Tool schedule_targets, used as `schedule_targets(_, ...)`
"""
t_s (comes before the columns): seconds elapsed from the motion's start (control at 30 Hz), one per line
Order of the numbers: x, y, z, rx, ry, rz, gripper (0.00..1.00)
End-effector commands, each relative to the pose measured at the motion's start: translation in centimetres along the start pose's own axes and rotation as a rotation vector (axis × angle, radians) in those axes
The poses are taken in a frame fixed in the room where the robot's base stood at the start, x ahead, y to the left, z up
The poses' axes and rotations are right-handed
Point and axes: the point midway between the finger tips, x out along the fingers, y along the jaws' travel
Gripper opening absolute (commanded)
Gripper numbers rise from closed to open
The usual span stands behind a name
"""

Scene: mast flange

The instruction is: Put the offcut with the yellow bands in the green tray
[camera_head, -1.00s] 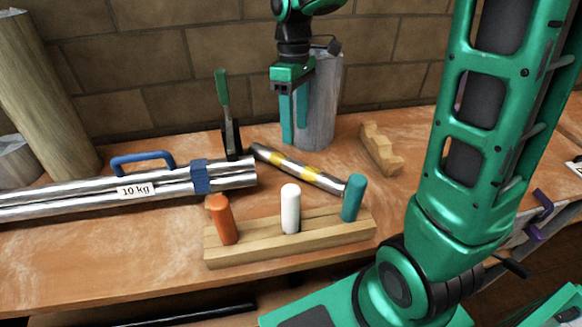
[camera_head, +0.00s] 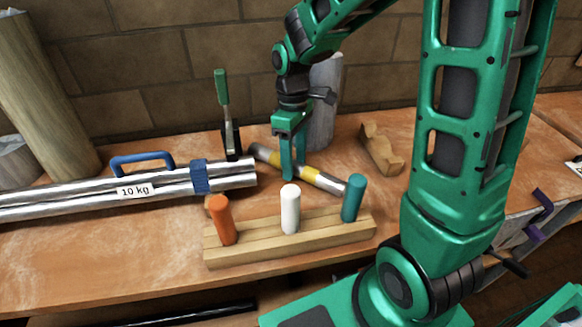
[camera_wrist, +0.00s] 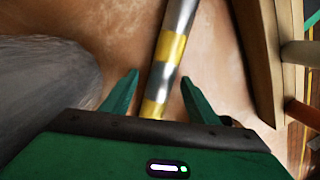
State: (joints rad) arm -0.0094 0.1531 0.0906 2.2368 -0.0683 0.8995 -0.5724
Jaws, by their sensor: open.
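The offcut with the yellow bands (camera_head: 327,181) is a silver bar with a dark far-left end. It lies slantwise on the bench behind the peg block. My gripper (camera_head: 293,174) points down at its middle, and the near finger hides part of it. In the wrist view the offcut (camera_wrist: 171,46) runs between the open fingers of my gripper (camera_wrist: 160,77), with a gap on each side. I cannot tell how far the fingertips are above the bench. I cannot make out a green tray in either view.
A wooden block (camera_head: 300,245) with orange, white and teal pegs stands in front. Silver pipes marked 10 kg (camera_head: 90,197) lie left, near a green-handled clamp (camera_head: 222,90). A grey cylinder (camera_head: 323,105) stands behind my gripper, and a notched wooden piece (camera_head: 380,152) lies right.

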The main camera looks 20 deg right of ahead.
Motion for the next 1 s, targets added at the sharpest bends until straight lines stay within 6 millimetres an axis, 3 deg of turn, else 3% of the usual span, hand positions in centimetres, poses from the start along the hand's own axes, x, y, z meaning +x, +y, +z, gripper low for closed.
schedule_targets(0.13,0.0,0.0,0.0,0.0,0.0,0.0,0.54)
schedule_targets(0.37,0.0,0.0,0.0,0.0,0.0,0.0,0.03)
schedule_targets(0.77,-0.2,0.0,0.0,0.001,0.001,0.001,0.0)
schedule_targets(1.0,-2.0,-0.2,0.2,0.002,0.002,0.002,0.0)
